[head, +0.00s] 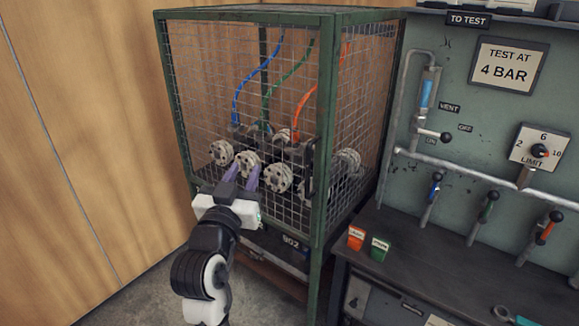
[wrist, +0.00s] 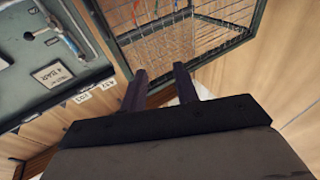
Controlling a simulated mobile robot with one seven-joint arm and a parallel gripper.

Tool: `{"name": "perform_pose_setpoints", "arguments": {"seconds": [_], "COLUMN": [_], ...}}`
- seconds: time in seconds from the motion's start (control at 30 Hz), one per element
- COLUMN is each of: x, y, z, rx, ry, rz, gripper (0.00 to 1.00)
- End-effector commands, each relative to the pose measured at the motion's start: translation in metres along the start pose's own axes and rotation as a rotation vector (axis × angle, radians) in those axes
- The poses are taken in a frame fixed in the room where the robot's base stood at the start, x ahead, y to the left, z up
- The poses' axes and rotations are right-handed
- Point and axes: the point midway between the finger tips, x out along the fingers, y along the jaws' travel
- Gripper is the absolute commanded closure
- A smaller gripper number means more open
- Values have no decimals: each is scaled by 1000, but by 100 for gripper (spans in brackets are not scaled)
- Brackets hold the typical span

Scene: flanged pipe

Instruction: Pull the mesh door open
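The mesh door (head: 225,75) is the front face of a green-framed cage (head: 328,100) in the head view, and it looks shut. A dark upright handle (head: 309,170) is at the door's right edge. My gripper (head: 244,168) is in front of the lower middle of the door, left of the handle and apart from it. Its two purple fingers are spread with nothing between them. The wrist view shows the open gripper (wrist: 160,68) with mesh (wrist: 190,42) beyond it. I cannot make out the handle there.
Flanged pipes (head: 277,178) and coloured hoses are inside the cage. A grey test panel (head: 450,85) and dark bench (head: 420,250) with an orange and a green box stand close on the right. A wooden wall (head: 70,130) is at left; floor shows at lower left.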

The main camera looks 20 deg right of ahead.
Motion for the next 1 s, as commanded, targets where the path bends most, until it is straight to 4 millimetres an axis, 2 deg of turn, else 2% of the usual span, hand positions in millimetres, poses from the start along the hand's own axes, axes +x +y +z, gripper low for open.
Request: {"name": "perform_pose_setpoints", "arguments": {"seconds": [0.03, 0.1, 0.2, 0.37, 0.8, 1.0], "x": [5, 8, 9, 20, 104, 131], "y": [29, 58, 80, 88, 108, 114], "z": [24, 42, 56, 60, 73, 78], "rx": [-12, -18, -21, -23, -21, -22], "ry": [-60, -120, -167, -180, -178, -177], "rz": [85, 170, 238, 255, 251, 248], "gripper": [70, 70, 70, 70, 70, 70]}}
